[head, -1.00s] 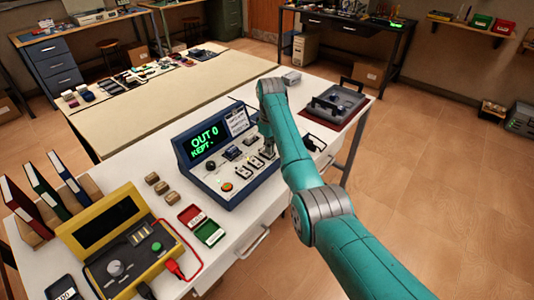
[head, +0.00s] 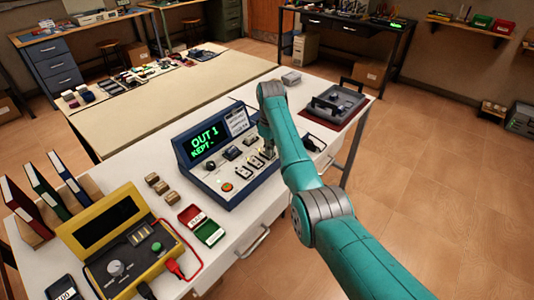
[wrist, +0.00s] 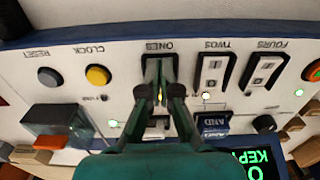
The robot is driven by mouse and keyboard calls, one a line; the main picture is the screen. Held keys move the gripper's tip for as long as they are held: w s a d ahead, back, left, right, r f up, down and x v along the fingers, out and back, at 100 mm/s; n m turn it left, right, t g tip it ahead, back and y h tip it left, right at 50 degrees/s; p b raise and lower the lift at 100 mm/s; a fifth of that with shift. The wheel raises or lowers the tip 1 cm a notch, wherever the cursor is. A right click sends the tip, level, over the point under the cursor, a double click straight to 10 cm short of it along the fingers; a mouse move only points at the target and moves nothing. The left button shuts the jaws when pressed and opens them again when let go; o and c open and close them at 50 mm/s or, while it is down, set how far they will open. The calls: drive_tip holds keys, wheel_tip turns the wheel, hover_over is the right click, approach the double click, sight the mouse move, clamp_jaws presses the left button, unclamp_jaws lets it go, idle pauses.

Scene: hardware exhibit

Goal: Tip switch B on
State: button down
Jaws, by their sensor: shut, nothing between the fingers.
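The blue-framed console (head: 184,165) stands on the white table, its green screen (head: 205,142) reading OUT 1 and KEPT. Its panel fills the wrist view upside down. Rocker switches are labelled ONES, TWOS (wrist: 212,74) and FOURS (wrist: 264,71); I can read no letter B. My gripper (wrist: 161,62) is shut and empty, its fingertips down at the ONES switch, mostly hiding that switch. Whether they touch it I cannot tell. In the head view my gripper (head: 268,153) is at the console's right end, partly behind my arm.
A blue-grey RESET button (wrist: 49,76) and yellow CLOCK button (wrist: 98,75) sit beside ONES. A clear-covered block (wrist: 58,122) is nearby. A yellow instrument (head: 120,250) with a red lead and red and green trays (head: 208,233) stand left on the table.

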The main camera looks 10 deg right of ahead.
drive_tip(key=shift+r, duration=3.45)
